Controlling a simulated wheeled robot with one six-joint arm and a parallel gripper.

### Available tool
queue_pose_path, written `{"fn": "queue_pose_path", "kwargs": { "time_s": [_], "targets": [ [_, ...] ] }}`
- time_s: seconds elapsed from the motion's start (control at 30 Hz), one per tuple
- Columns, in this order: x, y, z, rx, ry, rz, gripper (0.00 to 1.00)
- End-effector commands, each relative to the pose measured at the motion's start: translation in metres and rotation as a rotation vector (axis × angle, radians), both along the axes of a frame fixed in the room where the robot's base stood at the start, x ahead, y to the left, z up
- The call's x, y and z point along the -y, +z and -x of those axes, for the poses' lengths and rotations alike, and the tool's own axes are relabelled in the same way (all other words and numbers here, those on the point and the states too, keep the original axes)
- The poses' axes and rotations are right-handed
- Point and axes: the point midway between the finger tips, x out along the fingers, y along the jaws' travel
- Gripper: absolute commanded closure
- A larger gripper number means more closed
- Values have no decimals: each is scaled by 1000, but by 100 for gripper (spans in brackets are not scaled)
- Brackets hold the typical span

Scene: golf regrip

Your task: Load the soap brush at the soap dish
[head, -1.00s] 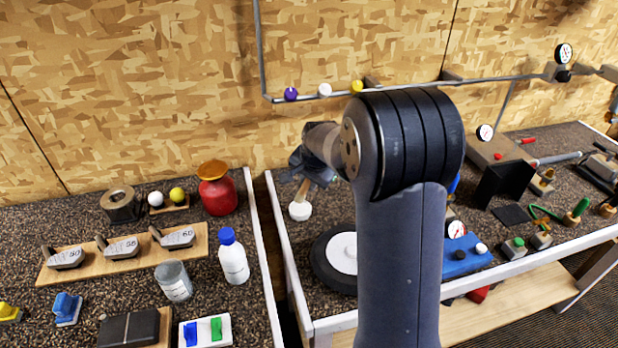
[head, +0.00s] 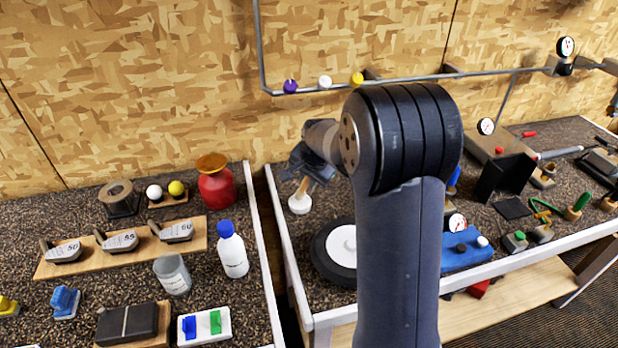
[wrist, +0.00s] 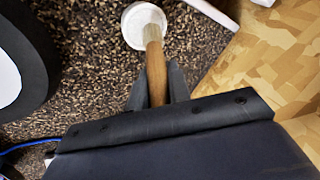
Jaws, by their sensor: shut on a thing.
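My gripper (wrist: 157,92) is shut on the wooden handle of the soap brush (wrist: 154,57), which shows in the wrist view. The brush also shows in the head view (head: 302,187), tilted, with its lower end at a small round white dish (head: 299,204). I take this dish to be the soap dish; it shows at the top of the wrist view (wrist: 134,34). The brush's tip is over or inside the dish; whether it touches the bottom cannot be told. In the head view my arm hides part of the bench, and the gripper (head: 306,172) is small.
A black disc with a white centre (head: 341,246) lies just in front of the dish. The white bench edge (head: 281,232) runs close to its left. A red jar (head: 215,184) and a blue-capped bottle (head: 232,252) stand on the left bench. The plywood wall is close behind.

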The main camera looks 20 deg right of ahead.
Motion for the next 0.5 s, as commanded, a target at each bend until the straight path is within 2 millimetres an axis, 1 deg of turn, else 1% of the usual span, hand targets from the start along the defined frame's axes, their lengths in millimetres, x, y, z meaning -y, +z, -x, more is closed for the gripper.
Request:
{"fn": "queue_pose_path", "kwargs": {
  "time_s": [0.5],
  "targets": [
    [0, -7, 0, 0, 0, 0, 100]
  ]
}}
